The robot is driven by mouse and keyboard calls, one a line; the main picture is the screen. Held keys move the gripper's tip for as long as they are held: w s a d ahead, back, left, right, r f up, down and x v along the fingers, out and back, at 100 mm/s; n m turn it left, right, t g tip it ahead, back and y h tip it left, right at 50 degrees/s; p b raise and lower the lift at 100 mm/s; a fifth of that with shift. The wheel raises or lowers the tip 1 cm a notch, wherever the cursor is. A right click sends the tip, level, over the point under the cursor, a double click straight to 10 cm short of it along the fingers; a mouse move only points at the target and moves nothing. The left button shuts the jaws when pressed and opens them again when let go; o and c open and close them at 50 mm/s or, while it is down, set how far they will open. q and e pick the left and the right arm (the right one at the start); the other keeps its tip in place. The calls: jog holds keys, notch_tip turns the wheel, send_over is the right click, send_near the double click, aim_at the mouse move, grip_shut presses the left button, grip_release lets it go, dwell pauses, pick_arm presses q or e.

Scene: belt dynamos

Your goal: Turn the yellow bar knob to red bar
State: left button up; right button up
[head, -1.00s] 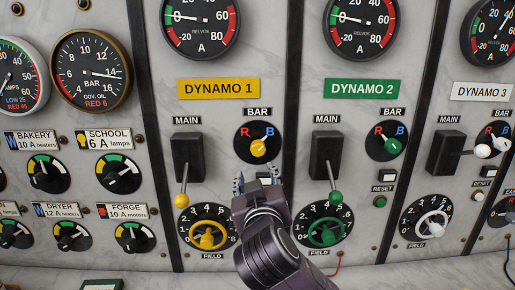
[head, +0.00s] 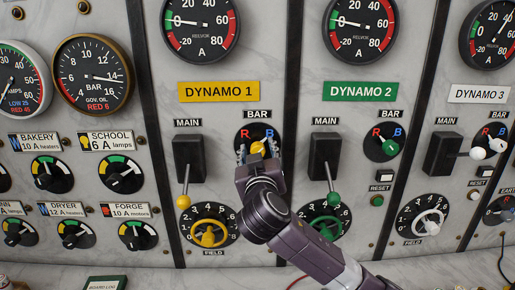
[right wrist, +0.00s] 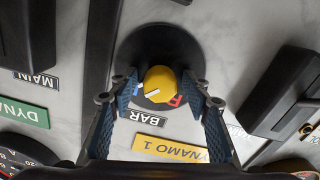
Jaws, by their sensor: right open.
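The yellow bar knob (head: 257,148) sits on a black round plate under the BAR label of the Dynamo 1 panel. It also shows in the right wrist view (right wrist: 160,82), its white mark pointing toward the blue letter. The red R shows on the plate's other side. My right gripper (head: 257,152) is in front of the knob, open, with one finger at each side. In the right wrist view (right wrist: 164,92) gaps show between both fingers and the knob. In the head view the gripper hides the lower plate. My left gripper is not in view.
A black main switch (head: 188,160) with a yellow-tipped lever is left of the knob. The yellow field handwheel (head: 208,234) is below left. The Dynamo 2 green bar knob (head: 390,148) and switch (head: 325,157) are to the right.

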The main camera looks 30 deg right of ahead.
jog(key=c, duration=1.2)
jog(key=shift+o, duration=0.2)
jog(key=shift+n, duration=0.3)
jog(key=n+p, duration=0.2)
jog(key=n, duration=0.2)
jog(key=shift+p, duration=0.3)
jog(key=n+p, duration=0.1)
jog(key=n, duration=0.3)
jog(key=shift+p, duration=0.3)
jog(key=n, duration=0.3)
jog(key=shift+f+n, duration=0.1)
jog(key=shift+n, duration=0.3)
jog(key=n, duration=0.5)
jog(key=shift+a+f, duration=0.1)
jog(key=shift+n, duration=0.4)
